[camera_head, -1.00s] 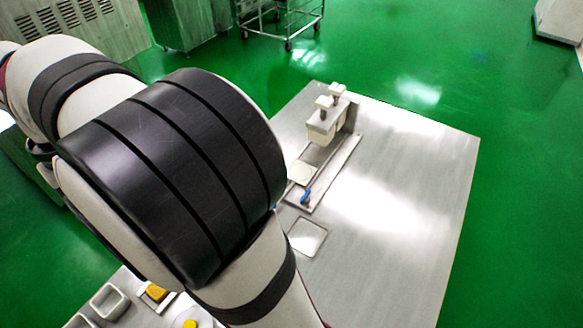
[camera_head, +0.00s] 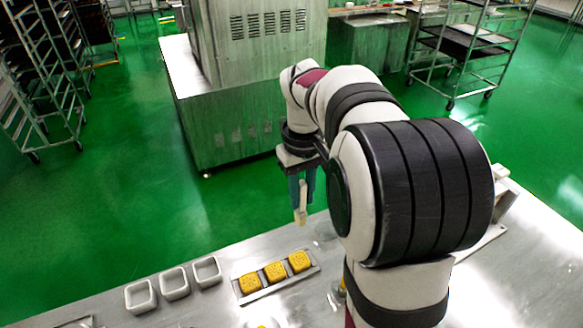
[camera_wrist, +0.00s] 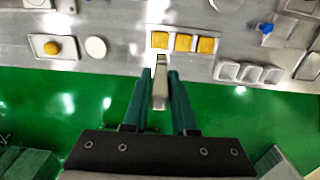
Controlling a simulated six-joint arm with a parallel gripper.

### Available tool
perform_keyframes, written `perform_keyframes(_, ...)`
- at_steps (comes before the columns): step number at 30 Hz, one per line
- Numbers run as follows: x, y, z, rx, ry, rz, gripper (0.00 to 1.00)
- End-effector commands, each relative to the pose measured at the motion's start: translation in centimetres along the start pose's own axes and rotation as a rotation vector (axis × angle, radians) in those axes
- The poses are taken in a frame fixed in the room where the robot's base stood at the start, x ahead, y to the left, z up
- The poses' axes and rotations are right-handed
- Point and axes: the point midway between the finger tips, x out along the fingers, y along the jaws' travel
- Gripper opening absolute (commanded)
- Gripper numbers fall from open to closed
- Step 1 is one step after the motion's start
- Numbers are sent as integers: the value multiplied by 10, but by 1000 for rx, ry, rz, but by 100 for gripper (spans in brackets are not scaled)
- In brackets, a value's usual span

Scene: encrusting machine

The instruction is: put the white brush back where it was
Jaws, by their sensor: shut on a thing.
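The white brush (camera_head: 300,212) is in my gripper (camera_head: 302,190), hanging down over the green floor just beyond the table's far edge in the head view. In the wrist view the brush (camera_wrist: 160,92) is between the two green fingers (camera_wrist: 160,80), which are shut on it. Its far end points towards the table, close to a tray (camera_wrist: 146,33) with three yellow square pieces. The same tray (camera_head: 240,293) shows in the head view, below and left of the brush. I cannot make out a bare resting place for the brush.
Three white square bowls (camera_head: 173,283) stand beside the tray. The wrist view shows another tray (camera_wrist: 35,54) with a round yellow piece, a white disc (camera_wrist: 95,47) and a blue-handled item (camera_wrist: 265,29). A steel machine (camera_head: 235,115) and wheeled racks (camera_head: 465,60) stand behind on open floor.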

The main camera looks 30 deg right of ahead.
Motion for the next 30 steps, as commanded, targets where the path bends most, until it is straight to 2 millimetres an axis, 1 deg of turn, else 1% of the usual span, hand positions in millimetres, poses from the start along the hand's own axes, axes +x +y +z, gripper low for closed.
perform_keyframes(1,11,27,3,12,-4,0,0)
perform_keyframes(2,18,44,5,12,-4,1,0)
perform_keyframes(3,27,66,10,12,-4,1,0)
perform_keyframes(6,48,116,25,10,-3,4,0)
perform_keyframes(9,62,148,39,8,-1,6,0)
perform_keyframes(12,70,164,47,3,0,8,0)
perform_keyframes(14,76,165,45,0,-1,8,0)
perform_keyframes(16,86,158,31,-4,-1,7,0)
perform_keyframes(21,118,129,-16,-5,-1,8,0)
perform_keyframes(24,132,117,-37,-3,-1,8,0)
perform_keyframes(28,144,109,-50,0,-1,8,0)
perform_keyframes(29,148,109,-50,1,-1,8,0)
perform_keyframes(30,158,108,-51,1,-3,7,0)
